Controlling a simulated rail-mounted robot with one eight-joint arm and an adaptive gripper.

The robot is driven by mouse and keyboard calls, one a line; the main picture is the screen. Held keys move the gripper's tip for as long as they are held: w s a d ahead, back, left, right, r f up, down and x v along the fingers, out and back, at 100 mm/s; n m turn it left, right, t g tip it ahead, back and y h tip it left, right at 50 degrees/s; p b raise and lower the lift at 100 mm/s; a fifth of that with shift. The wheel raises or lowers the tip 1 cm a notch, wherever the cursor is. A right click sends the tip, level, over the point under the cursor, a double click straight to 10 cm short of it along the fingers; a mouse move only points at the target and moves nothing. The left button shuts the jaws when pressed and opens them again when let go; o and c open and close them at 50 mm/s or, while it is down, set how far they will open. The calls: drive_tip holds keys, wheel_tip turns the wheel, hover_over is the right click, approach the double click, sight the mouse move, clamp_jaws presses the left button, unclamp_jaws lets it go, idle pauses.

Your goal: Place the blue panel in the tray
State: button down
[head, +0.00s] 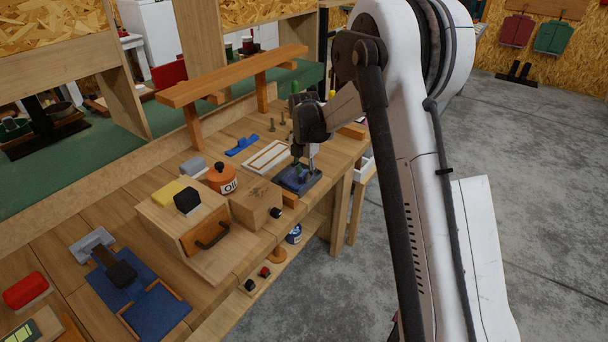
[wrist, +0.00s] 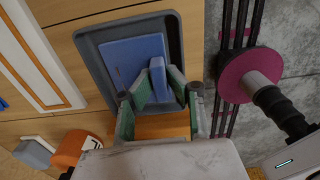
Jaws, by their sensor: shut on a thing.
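The blue panel (wrist: 125,60) shows in the wrist view as a flat blue sheet with a raised blue block at its right side. It is within the outline of the grey-blue tray (wrist: 96,40), inside its raised rim. My gripper (wrist: 160,86) is over the tray with its green-padded fingers on either side of the raised block, shut on it. Whether the panel rests on the tray floor I cannot tell. In the head view my gripper (head: 301,163) points down over the tray (head: 303,190) near the bench's right edge, partly covering the panel.
A white-framed wooden piece (head: 268,157) lies left of the tray. An orange oil can (head: 222,178) and a wooden box (head: 256,203) stand nearby. A raised wooden shelf (head: 235,75) runs behind. The grey floor (head: 545,180) is open to the right.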

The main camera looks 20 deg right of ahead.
drive_tip(key=shift+f, duration=0.15)
drive_tip(key=c, duration=2)
unclamp_jaws()
